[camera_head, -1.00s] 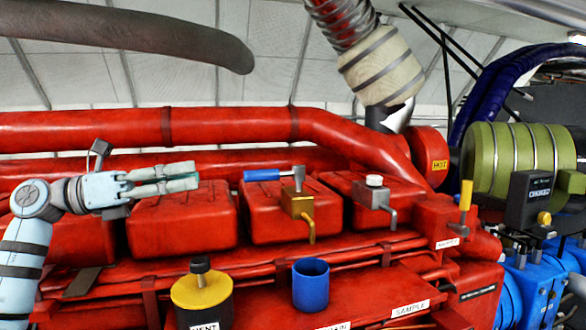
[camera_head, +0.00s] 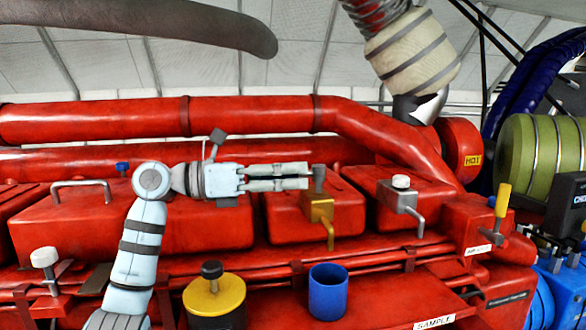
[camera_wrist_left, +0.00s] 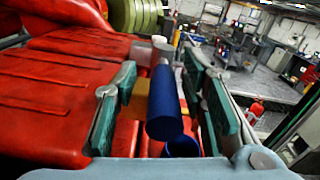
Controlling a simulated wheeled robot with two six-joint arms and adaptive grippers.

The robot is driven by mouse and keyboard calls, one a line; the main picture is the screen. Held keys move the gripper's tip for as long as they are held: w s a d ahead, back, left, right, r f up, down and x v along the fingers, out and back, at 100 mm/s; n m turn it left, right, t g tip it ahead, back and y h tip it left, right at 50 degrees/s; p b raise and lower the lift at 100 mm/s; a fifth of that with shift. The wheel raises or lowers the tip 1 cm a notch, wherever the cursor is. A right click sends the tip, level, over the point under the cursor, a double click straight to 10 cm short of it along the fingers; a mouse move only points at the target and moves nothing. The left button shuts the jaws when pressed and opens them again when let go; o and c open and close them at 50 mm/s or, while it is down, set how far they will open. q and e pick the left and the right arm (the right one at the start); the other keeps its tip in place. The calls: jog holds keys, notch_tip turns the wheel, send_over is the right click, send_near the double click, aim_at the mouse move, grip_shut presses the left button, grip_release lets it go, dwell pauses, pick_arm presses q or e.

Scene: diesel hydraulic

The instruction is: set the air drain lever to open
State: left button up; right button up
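A brass valve (camera_head: 318,208) with a grey stem stands on a red engine cover in the head view. Its blue lever handle is hidden there behind my left gripper (camera_head: 306,177), which reaches in from the left. The left wrist view shows the blue lever handle (camera_wrist_left: 165,105) lying lengthwise between the two fingers of my left gripper (camera_wrist_left: 160,68). The fingers are apart, with gaps on both sides of the handle. Part of the brass valve (camera_wrist_left: 127,100) shows beside the left finger. No label on this valve is readable. My right gripper is not in view.
A steel valve (camera_head: 400,200) stands right of the brass one, and a yellow-handled lever (camera_head: 502,200) is farther right. A blue cup (camera_head: 328,292) and a yellow-topped can (camera_head: 214,298) stand in front. A red pipe (camera_head: 250,115) runs behind.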

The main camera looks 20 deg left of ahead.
pick_arm(q)
jog(key=shift+d+r, duration=0.1)
jog(key=shift+d, duration=0.25)
jog(key=shift+w, duration=0.15)
jog(key=c, duration=0.9)
grip_shut()
